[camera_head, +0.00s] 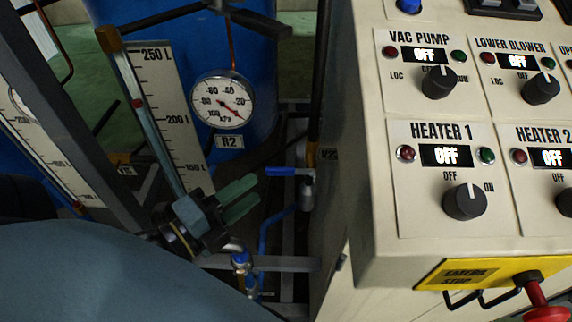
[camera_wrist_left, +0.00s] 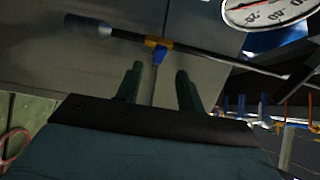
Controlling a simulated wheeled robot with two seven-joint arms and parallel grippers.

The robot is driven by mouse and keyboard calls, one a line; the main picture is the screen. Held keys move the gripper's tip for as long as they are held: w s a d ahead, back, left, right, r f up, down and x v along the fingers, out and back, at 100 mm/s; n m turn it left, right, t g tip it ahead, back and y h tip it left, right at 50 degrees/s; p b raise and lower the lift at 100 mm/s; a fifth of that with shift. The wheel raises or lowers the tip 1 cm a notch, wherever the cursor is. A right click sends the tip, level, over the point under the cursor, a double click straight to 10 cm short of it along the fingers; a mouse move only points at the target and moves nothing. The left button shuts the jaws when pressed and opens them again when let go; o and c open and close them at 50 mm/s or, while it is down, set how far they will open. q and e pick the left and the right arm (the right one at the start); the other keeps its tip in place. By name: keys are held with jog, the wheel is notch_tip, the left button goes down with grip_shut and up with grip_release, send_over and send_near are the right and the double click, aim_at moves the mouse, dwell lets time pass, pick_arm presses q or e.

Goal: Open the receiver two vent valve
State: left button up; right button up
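A valve with a blue lever handle (camera_head: 290,171) sits on a dark vertical pipe beside the cream control cabinet; the lever points left, roughly level. A small label next to it is too small to read with certainty. The gauge (camera_head: 222,100) with the R2 label (camera_head: 230,142) stands to its left. My left gripper (camera_head: 258,190) has green fingers, just left of and below the lever, apart from it in this view. In the left wrist view, the gripper (camera_wrist_left: 158,76) is open, and the blue valve part (camera_wrist_left: 160,53) with a brass fitting lies ahead between the fingertips. My right gripper is not in view.
The control cabinet (camera_head: 365,170) with knobs and a red emergency stop (camera_head: 545,312) fills the right side. A level scale (camera_head: 165,115) and grey frame bars stand at left. Another blue-handled valve (camera_head: 240,259) and blue tubing sit below the gripper.

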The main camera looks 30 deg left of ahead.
aim_at(276, 173)
pick_arm(q)
jog(key=p+x, duration=0.1)
jog(key=x, duration=0.9)
jog(key=shift+s, duration=0.1)
grip_shut()
